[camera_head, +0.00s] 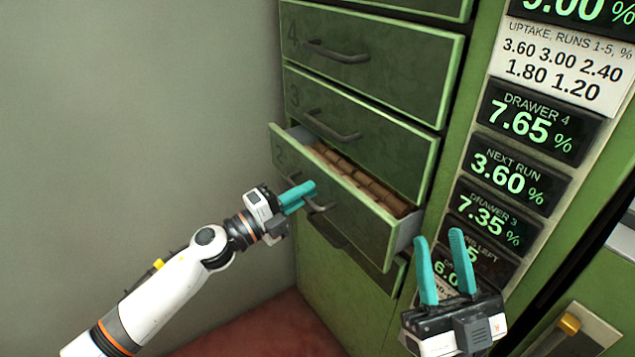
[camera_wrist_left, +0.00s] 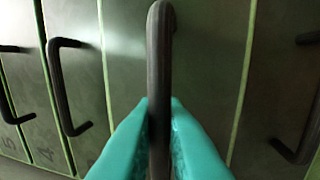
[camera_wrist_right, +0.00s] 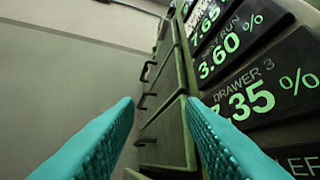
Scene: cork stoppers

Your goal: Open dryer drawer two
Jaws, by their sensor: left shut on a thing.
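Dryer drawer two (camera_head: 362,226) is a green drawer below drawer 3 (camera_head: 345,128); it stands partly pulled out. Several brown cork stoppers (camera_head: 368,184) show in rows inside it. My left gripper (camera_head: 305,190), with teal fingers, is at the front of drawer two. In the left wrist view its fingers (camera_wrist_left: 158,112) are shut on the dark bar handle (camera_wrist_left: 159,50), one on each side. My right gripper (camera_head: 439,238) is open and empty, apart from the drawer, in front of the display column. It also shows open in the right wrist view (camera_wrist_right: 160,103).
Drawer 4 (camera_head: 372,47) and drawer 3 above are closed. Another drawer below is largely covered by drawer two. A column of lit displays (camera_head: 539,120) stands right of the drawers. A bare grey wall (camera_head: 130,110) is at left, with free room before it.

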